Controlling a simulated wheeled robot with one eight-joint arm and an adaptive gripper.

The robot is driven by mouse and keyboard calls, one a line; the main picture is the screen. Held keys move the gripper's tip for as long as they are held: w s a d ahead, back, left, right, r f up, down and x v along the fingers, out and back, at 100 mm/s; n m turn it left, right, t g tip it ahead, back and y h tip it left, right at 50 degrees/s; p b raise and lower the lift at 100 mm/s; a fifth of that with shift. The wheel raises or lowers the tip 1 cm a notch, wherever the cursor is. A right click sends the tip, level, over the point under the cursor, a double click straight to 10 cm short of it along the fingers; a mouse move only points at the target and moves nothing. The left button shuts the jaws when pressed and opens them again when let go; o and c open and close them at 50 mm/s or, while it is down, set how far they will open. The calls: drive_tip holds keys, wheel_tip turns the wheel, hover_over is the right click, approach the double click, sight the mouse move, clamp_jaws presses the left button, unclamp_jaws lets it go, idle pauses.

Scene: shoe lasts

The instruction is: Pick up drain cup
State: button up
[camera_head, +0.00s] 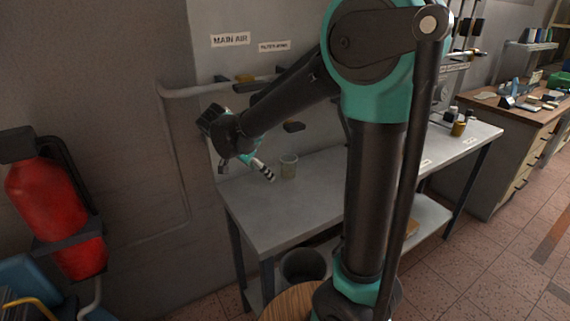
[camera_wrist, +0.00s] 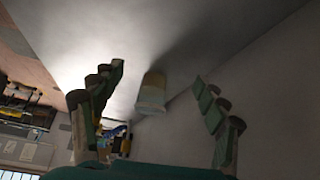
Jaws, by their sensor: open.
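The drain cup (camera_head: 288,166) is a small pale cylinder standing on the grey metal table (camera_head: 290,213), near its left back part. It also shows in the wrist view (camera_wrist: 152,92), between the two spread fingers and beyond them. My gripper (camera_head: 268,173) is just left of the cup in the head view, apart from it as far as I can tell. In the wrist view my gripper (camera_wrist: 158,78) is open, with nothing between its fingertips. The cup's lower part is partly dim in the wrist view.
Wall pipes and fittings (camera_head: 245,80) run above the table's back. A dark bin (camera_head: 303,266) stands below the table. Small brass items (camera_head: 459,128) stand at the table's right end. A red extinguisher (camera_head: 50,205) hangs at left. The tabletop around the cup is clear.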

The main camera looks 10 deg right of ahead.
sight(293, 163)
drive_tip(key=shift+w+d, duration=0.2)
drive_tip(key=w+d, duration=0.2)
drive_tip(key=d, duration=0.1)
drive_tip(key=w+d, duration=0.2)
drive_tip(key=d, duration=0.1)
drive_tip(key=w+d, duration=0.2)
drive_tip(key=d, duration=0.1)
drive_tip(key=shift+w+d, duration=0.15)
drive_tip(key=shift+d, duration=0.05)
drive_tip(key=x, duration=0.5)
drive_tip(key=shift+w+d, duration=0.1)
drive_tip(key=c, duration=1.5)
drive_tip(key=shift+r, duration=0.15)
